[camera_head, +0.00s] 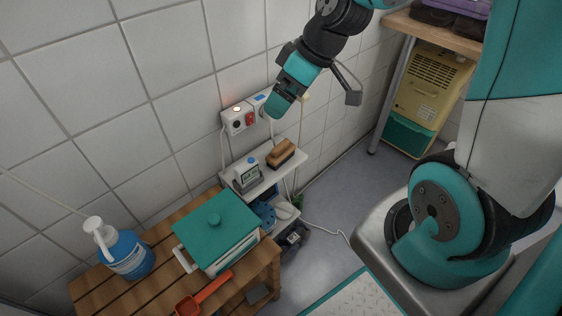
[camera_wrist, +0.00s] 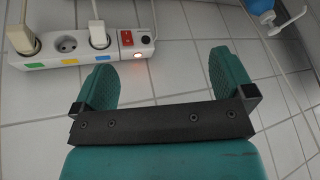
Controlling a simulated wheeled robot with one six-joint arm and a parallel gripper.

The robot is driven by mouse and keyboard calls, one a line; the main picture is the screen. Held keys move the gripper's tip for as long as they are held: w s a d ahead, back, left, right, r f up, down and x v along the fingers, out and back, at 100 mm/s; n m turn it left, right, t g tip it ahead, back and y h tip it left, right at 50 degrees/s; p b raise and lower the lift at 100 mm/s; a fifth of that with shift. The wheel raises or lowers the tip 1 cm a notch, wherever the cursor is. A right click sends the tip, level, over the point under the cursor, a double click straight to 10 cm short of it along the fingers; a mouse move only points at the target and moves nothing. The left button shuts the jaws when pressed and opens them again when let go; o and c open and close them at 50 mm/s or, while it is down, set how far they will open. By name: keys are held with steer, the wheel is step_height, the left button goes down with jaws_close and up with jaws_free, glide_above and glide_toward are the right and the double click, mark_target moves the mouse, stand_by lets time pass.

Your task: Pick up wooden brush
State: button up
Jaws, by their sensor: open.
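The wooden brush (camera_head: 281,150), a brown block with dark bristles underneath, lies on a small white shelf (camera_head: 292,165) by the tiled wall in the head view. It is not visible in the wrist view. My gripper (camera_head: 275,106) is above the brush, close to the wall and slightly left of it, not touching it. In the wrist view my gripper (camera_wrist: 161,65) has its two teal fingers spread wide with nothing between them, only wall tiles behind.
A power strip (camera_head: 238,119) with plugs is on the wall near my gripper; it also shows in the wrist view (camera_wrist: 68,61). A small display device (camera_head: 247,177) stands beside the brush. A green-lidded box (camera_head: 214,229) and blue bottle (camera_head: 127,255) stand on a slatted wooden table (camera_head: 155,297).

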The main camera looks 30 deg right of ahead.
steer(key=t+h+b, duration=0.1)
steer(key=t+b, duration=0.1)
glide_toward(281, 145)
steer(key=shift+b+x, duration=3)
steer(key=shift+x, duration=1.8)
steer(key=shift+d+r, duration=0.1)
steer(key=shift+c, duration=0.2)
steer(key=c, duration=1.1)
